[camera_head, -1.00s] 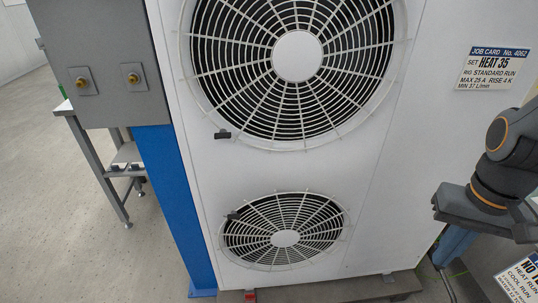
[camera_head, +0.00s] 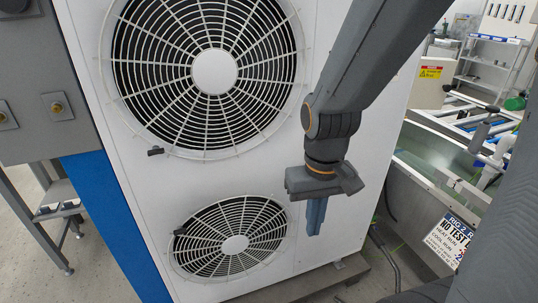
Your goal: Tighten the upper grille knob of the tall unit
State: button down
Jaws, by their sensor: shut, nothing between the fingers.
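The tall unit (camera_head: 325,40) is a white cabinet with two round fan grilles, one above the other. The upper grille (camera_head: 213,72) is large, and a small dark knob (camera_head: 155,151) sits at its lower left rim. The lower grille (camera_head: 235,243) is smaller and has a dark knob (camera_head: 180,231) at its upper left rim. My gripper (camera_head: 315,230) points down in front of the unit, right of the lower grille. Its bluish fingers are shut and empty, well apart from the upper knob.
A blue post (camera_head: 115,220) and a grey panel with brass fittings (camera_head: 57,106) stand left of the unit. A grey tank (camera_head: 420,190) with a sign (camera_head: 452,240) stands on the right. The floor (camera_head: 100,270) at the lower left is partly clear.

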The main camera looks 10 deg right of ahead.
aim_at(156, 150)
jog(key=z, duration=1.1)
jog(key=k, duration=1.25)
jog(key=u, duration=1.4)
